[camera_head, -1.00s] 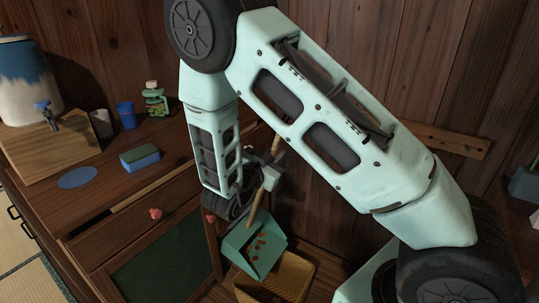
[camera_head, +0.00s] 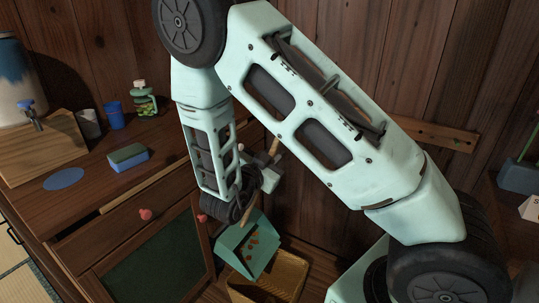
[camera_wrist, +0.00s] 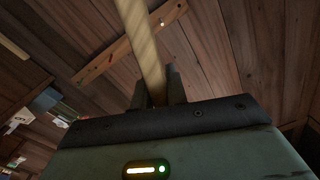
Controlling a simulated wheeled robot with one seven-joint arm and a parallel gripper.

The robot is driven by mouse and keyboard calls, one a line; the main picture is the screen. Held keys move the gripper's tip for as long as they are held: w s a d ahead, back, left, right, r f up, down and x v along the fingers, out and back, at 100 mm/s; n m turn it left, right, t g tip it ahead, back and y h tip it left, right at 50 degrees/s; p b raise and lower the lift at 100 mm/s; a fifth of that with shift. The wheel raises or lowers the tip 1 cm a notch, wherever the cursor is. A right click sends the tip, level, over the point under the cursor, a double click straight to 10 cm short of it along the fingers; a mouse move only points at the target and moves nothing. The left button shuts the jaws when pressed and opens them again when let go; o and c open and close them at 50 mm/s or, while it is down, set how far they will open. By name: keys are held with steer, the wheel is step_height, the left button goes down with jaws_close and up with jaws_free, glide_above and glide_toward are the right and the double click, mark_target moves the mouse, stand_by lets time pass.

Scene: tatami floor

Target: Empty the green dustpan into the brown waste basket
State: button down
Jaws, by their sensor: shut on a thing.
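The green dustpan (camera_head: 246,246) hangs tilted in the head view, its open side toward the lower right, with several small orange-brown bits on it. My gripper (camera_head: 266,172) is shut on its wooden handle, which runs up from the pan. In the wrist view the handle (camera_wrist: 143,45) stands between the fingers of my gripper (camera_wrist: 153,88). The brown waste basket (camera_head: 286,273), woven and yellow-brown, stands below and to the right of the pan. The pan overlaps the basket's left rim in the picture. Whether they touch I cannot tell.
A wooden cabinet (camera_head: 110,215) stands at the left. On it are a blue-green sponge (camera_head: 128,155), a blue cup (camera_head: 115,115), a green bottle (camera_head: 144,98), a cutting board (camera_head: 40,150) and a large crock (camera_head: 18,85). A plank wall rises close behind the basket.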

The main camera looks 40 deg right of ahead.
steer(key=s+d+f+m+b, duration=0.1)
steer(key=s+d+f+b, duration=0.1)
steer(key=s, duration=0.4)
steer(key=shift+s+d+m+b, duration=0.2)
steer(key=shift+m+b, duration=0.2)
steer(key=shift+b, duration=0.5)
steer(key=shift+s+d+p, duration=0.1)
steer(key=shift+s+p, duration=0.1)
steer(key=shift+p, duration=0.35)
stand_by(0.9)
steer(key=s+d+f+m+p, duration=0.2)
steer(key=s+d+p, duration=0.1)
steer(key=s+p, duration=0.4)
steer(key=shift+s+p, duration=0.2)
steer(key=shift+p, duration=0.9)
steer(key=shift+f, duration=0.1)
stand_by(2.4)
